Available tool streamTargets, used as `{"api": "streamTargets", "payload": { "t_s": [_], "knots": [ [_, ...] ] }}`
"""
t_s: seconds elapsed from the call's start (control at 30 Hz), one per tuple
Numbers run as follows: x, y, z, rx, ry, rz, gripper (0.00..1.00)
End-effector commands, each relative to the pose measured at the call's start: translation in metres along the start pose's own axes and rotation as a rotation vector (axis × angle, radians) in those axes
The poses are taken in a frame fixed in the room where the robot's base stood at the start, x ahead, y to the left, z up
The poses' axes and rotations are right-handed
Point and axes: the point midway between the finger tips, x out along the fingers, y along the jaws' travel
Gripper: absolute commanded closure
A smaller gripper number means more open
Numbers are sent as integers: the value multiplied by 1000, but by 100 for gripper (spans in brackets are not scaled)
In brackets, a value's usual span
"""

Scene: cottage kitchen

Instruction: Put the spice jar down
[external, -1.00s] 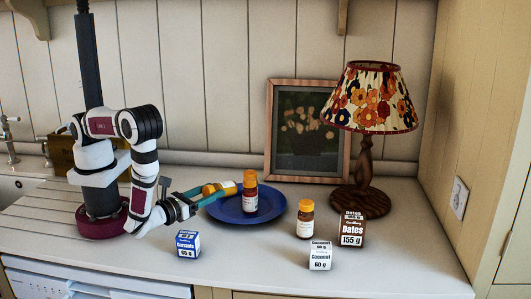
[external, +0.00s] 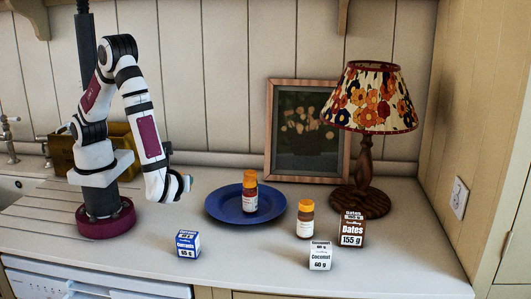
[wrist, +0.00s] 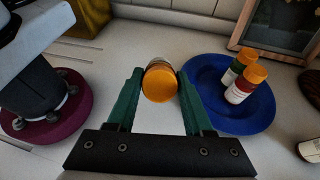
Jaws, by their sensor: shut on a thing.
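In the wrist view my gripper (wrist: 160,74) has its green fingers closed on both sides of a spice jar (wrist: 159,85). The jar's orange cap faces the camera, and its pale body points away. Pale counter shows around it, left of the blue plate (wrist: 251,118); I cannot tell whether the jar touches the counter. In the external view my wrist is over the counter left of the plate (external: 216,212), and the fingers and held jar are hidden. Two similar orange-capped jars stand on the plate, a front one (external: 249,201) and a rear one (external: 250,174).
Another orange-capped jar (external: 305,222) stands right of the plate. A blue currants box (external: 188,244), a white coconut box (external: 320,257) and a brown dates box (external: 352,230) stand on the counter. A lamp (external: 366,170) and a picture frame (external: 269,135) are behind. A yellow bin (external: 120,140) stands behind my arm.

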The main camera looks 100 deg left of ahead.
Motion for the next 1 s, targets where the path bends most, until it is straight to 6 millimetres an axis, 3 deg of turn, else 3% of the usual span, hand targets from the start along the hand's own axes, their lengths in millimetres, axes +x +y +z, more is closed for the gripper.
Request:
{"api": "streamTargets", "payload": {
  "t_s": [0.1, 0.27, 0.43, 0.6, 0.77, 0.87, 1.0],
  "knots": [
    [5, 1, 0, -151, 191, 277, 100],
    [0, -6, -1, -407, 424, 584, 100],
    [-14, -37, 11, -811, 655, 873, 100],
    [-25, -76, 35, -1126, 752, 1017, 100],
    [-27, -97, 54, -1271, 773, 1066, 100],
    [-14, -105, 56, -1300, 772, 1078, 100],
    [34, -120, 48, -1302, 768, 1083, 100]
  ]
}}
